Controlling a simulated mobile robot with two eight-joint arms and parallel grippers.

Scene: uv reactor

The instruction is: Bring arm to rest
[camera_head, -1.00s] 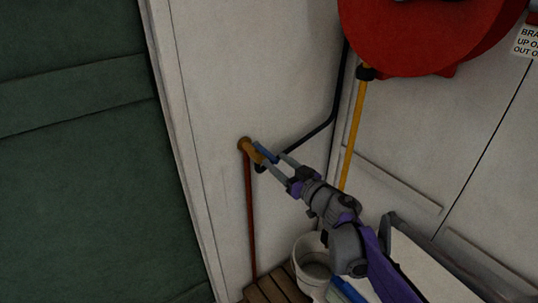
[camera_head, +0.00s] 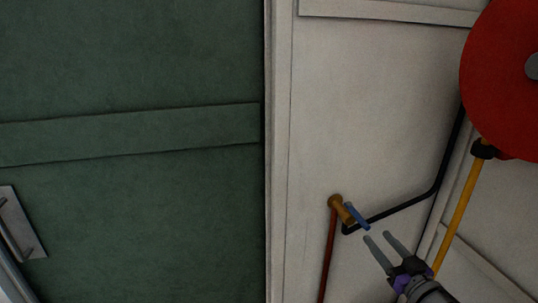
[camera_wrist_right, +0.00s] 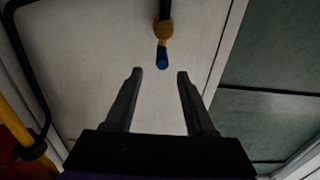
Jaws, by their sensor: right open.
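My right gripper (camera_head: 378,237) is open and empty in the lower right of the head view. Its two grey fingers point up and left toward a brass valve (camera_head: 340,208) with a blue handle (camera_head: 357,217) on the white wall. The fingertips are apart from the handle. In the right wrist view, my right gripper (camera_wrist_right: 159,73) has its fingers spread, with the blue handle (camera_wrist_right: 162,59) ahead of the gap between them and nothing held. My left gripper is in neither view.
A red hose reel (camera_head: 505,85) hangs at the upper right, with a yellow hose (camera_head: 458,210) below it. A black pipe (camera_head: 410,205) and a reddish pipe (camera_head: 328,255) run along the wall by the valve. A green door (camera_head: 130,75) fills the left.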

